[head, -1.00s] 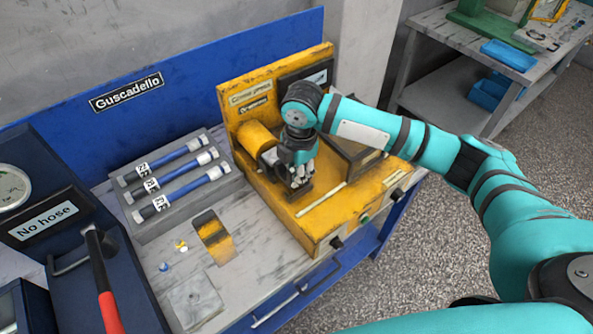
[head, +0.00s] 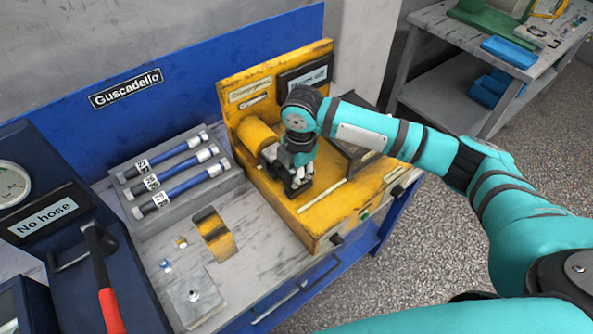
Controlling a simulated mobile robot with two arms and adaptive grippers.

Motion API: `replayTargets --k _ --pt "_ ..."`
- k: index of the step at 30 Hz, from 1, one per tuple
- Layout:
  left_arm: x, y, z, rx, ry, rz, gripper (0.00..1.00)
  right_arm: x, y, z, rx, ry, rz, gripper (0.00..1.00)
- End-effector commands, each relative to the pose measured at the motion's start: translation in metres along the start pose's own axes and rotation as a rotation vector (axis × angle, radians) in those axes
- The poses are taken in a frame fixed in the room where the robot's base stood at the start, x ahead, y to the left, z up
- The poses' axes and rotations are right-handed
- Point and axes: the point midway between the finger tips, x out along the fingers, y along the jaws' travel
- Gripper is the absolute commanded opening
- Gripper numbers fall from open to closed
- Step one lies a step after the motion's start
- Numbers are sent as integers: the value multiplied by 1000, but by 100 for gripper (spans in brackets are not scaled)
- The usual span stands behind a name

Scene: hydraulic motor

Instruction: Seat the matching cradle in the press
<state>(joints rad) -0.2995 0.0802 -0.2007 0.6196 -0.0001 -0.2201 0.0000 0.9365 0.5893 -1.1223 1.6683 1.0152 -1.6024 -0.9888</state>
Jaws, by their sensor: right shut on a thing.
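The yellow crimp press (head: 335,208) stands on the bench, with a yellow cylinder (head: 258,134) lying at its left side. My right gripper (head: 297,184) is over the press bed, close to the end of that cylinder. It is shut on a small dark piece, probably a cradle, mostly hidden by the fingers. I cannot tell whether that piece touches the press. My left gripper is out of view.
A grey rack (head: 143,223) with several numbered blue hoses stands left of the press. Small fittings (head: 181,243) and a grey plate (head: 195,297) lie in front. A dark box (head: 355,155) sits on the press's right. A red-handled lever (head: 104,290) is at far left.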

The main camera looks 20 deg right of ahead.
Motion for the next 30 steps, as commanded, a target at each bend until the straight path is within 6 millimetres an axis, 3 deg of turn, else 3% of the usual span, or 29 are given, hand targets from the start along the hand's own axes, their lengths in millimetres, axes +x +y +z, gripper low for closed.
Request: replayTargets --k 14,15,21,30 --pt "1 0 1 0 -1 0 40 8 0 0 0 1 4 0" --pt "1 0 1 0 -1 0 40 8 0 0 0 1 4 17" --pt "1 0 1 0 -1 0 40 9 0 0 -1 0 1 43" --pt "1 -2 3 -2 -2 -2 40 8 -2 0 0 0 -3 43"
